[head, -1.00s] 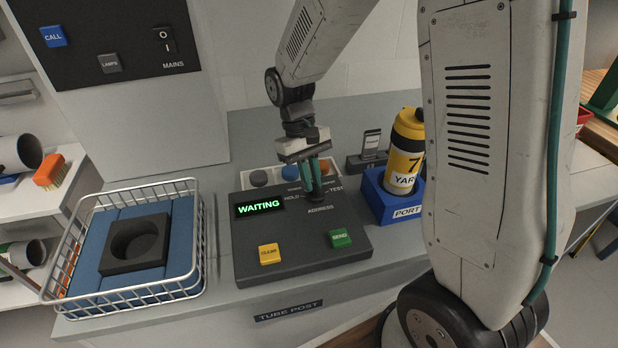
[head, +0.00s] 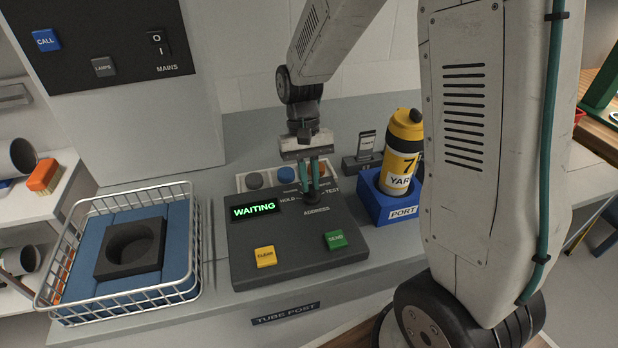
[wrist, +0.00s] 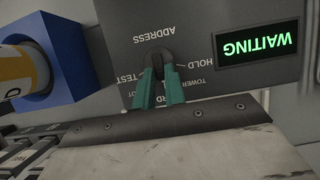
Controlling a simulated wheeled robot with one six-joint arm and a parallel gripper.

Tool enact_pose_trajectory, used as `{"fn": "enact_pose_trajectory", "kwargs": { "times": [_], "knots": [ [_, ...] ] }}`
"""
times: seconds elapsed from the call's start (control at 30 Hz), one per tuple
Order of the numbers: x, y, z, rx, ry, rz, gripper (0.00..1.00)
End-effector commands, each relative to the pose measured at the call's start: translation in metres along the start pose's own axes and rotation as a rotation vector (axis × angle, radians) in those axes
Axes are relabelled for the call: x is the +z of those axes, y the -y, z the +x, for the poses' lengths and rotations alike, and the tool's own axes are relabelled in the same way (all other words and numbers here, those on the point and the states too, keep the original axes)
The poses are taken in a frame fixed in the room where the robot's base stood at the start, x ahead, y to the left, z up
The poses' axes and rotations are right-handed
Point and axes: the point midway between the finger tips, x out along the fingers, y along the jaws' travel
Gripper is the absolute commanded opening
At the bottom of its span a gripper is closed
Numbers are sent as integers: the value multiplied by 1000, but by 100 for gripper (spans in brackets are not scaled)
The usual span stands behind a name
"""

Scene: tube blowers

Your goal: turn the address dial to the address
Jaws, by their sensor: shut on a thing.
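The address dial (wrist: 157,62) is a dark knob on the dark grey console (head: 300,250), with the words ADDRESS, TEST, HOLD and TOWER around it in the wrist view. Other labels behind my fingers are partly hidden. My gripper (head: 315,180) reaches down onto the dial from above. Its green fingers, also in the wrist view (wrist: 159,82), are shut on the knob. I cannot tell exactly which label the dial points at. A display (head: 254,210) on the console reads WAITING in green.
A yellow CLEAR button (head: 265,256) and a green SEND button (head: 335,240) sit in front of the dial. A yellow canister (head: 401,150) stands in the blue PORT holder (head: 395,210) to the right. A wire basket (head: 115,307) stands left.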

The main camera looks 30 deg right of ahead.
Motion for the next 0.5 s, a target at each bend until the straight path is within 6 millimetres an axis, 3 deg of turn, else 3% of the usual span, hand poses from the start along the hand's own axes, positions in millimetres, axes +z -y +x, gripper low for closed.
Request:
{"fn": "enact_pose_trajectory", "kwargs": {
  "times": [0.1,0.13,0.2,0.5],
  "knots": [
    [0,0,0,0,0,-1,0],
    [0,0,0,0,0,-1,20],
    [0,0,0,1,0,-1,34],
    [0,0,-2,0,-1,-1,34]
  ]
}}
